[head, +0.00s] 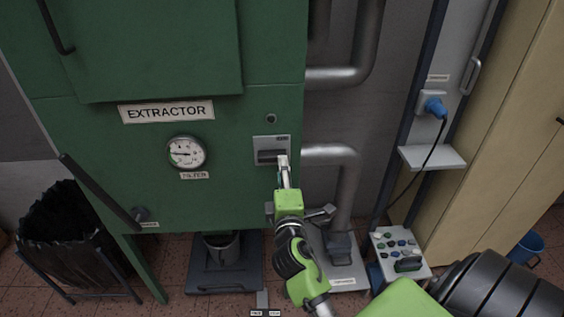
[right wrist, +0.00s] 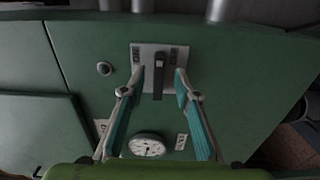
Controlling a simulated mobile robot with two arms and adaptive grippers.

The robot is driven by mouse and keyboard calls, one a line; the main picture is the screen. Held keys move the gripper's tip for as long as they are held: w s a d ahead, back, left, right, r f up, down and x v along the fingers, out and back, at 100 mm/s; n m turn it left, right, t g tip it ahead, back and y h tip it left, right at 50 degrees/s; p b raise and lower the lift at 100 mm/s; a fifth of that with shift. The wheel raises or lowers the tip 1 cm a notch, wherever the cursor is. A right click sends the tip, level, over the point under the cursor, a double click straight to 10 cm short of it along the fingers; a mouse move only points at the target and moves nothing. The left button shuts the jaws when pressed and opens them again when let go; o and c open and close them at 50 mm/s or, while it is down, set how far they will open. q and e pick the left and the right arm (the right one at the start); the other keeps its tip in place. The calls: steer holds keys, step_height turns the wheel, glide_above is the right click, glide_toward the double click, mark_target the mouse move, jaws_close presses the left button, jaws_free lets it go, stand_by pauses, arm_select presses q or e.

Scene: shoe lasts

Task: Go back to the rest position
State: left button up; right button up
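My right gripper (head: 283,166) reaches up to a grey switch plate (head: 272,143) on the front of the green extractor (head: 85,150). In the right wrist view the gripper (right wrist: 159,78) is open, with its two teal-padded fingers apart. A dark lever (right wrist: 158,82) on the plate stands between the fingers, with a visible gap on each side. The fingertips are close to the plate; I cannot tell whether they touch it. My left gripper is not in view.
A round gauge (head: 186,153) sits left of the plate. Grey pipes (head: 345,175) run along its right. A button box (head: 402,250), a blue plug (head: 433,107) and a small shelf (head: 432,158) stand further right. A black-lined bin (head: 62,235) is at left.

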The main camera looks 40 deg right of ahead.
steer(key=shift+v, duration=0.85)
